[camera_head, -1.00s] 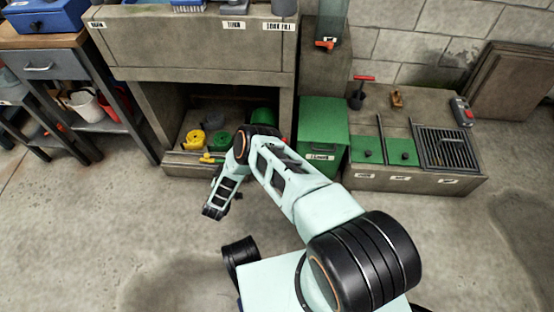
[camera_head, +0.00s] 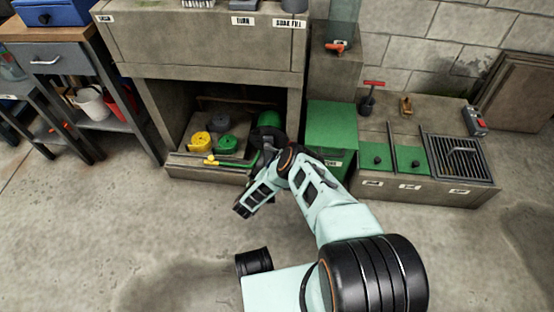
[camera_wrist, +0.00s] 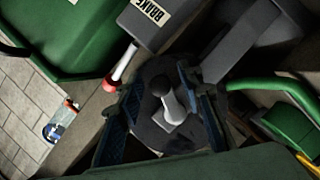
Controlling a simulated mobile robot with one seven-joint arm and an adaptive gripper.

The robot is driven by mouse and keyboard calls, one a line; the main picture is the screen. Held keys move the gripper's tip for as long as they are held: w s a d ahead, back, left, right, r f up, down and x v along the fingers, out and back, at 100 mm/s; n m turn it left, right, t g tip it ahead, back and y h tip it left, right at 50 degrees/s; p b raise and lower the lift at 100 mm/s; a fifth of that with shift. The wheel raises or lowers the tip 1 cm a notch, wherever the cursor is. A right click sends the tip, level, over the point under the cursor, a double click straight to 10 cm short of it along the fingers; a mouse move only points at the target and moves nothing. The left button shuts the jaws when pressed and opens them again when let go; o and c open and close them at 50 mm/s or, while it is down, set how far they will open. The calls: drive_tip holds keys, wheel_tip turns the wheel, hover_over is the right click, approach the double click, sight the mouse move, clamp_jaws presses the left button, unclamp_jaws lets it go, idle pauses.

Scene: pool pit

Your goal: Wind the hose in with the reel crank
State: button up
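In the wrist view, a pale crank knob (camera_wrist: 172,106) stands on a dark rounded part of the reel crank (camera_wrist: 150,132). My gripper (camera_wrist: 160,98) has its blue-padded fingers apart, one on each side of the knob, with a gap visible on the left; I cannot tell whether the right finger touches it. A dark box labelled BRAKE (camera_wrist: 145,18) with a red-and-white lever (camera_wrist: 122,68) is just above. A green hose (camera_wrist: 268,84) curves at right.
A green bin (camera_head: 331,128) stands close on the right. A low bench with a grate (camera_head: 455,155) is farther right. The floor in front is clear.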

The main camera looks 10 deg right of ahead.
drive_tip(key=shift+w+d, duration=0.15)
drive_tip(key=shift+w, duration=0.1)
clamp_jaws()
drive_tip(key=shift+f, duration=0.1)
idle(0.3)
